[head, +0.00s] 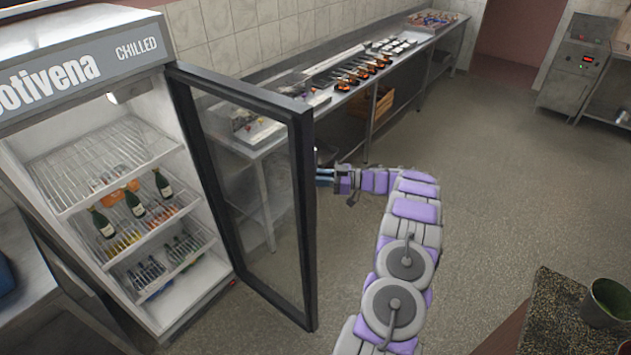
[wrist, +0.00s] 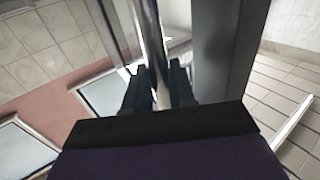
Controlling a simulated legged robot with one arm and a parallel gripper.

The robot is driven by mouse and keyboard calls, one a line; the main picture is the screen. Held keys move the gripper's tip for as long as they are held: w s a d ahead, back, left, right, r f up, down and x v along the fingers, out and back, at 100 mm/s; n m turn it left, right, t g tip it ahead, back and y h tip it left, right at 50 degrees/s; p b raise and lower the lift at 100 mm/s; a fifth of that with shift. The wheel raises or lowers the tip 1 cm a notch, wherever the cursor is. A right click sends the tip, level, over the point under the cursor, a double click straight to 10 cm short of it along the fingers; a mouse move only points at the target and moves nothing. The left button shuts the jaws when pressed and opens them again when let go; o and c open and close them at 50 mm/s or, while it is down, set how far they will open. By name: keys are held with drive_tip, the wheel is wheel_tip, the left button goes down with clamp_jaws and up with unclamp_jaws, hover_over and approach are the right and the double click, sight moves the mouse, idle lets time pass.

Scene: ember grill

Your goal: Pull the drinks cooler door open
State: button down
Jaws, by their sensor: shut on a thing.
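The drinks cooler (head: 83,73) stands at the left in the head view, with a white cabinet and lit wire shelves. Its glass door (head: 308,215) has a dark frame and stands open, swung out toward the right, so the inside shows. My gripper (head: 322,177) is at the door's outer edge, partly hidden behind the frame. In the wrist view my gripper (wrist: 160,88) is shut on a shiny vertical bar, the door handle (wrist: 150,40), beside the dark door frame (wrist: 218,60).
Several bottles (head: 132,204) stand on the cooler shelves. A long steel counter (head: 345,92) with food and utensils runs along the tiled wall behind the door. A dark stone top with a green cup (head: 607,302) is at lower right. The floor (head: 480,190) in the middle is clear.

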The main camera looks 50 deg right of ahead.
drive_tip(key=a, duration=0.3)
drive_tip(key=shift+w+a+r, duration=0.1)
drive_tip(key=shift+w+r, duration=0.05)
drive_tip(key=shift+r, duration=0.25)
drive_tip(key=c, duration=1.4)
unclamp_jaws()
drive_tip(key=shift+d, duration=0.3)
drive_tip(key=o, duration=0.3)
drive_tip(key=shift+w+d+f, duration=0.5)
drive_tip(key=shift+d+f, duration=0.1)
drive_tip(key=shift+d, duration=0.1)
drive_tip(key=shift+o, duration=0.3)
drive_tip(key=shift+d, duration=0.2)
drive_tip(key=a+b+v, duration=0.1)
drive_tip(key=b+v, duration=0.3)
drive_tip(key=v, duration=1.3)
drive_tip(key=shift+s+r, duration=0.4)
drive_tip(key=shift+s, duration=0.05)
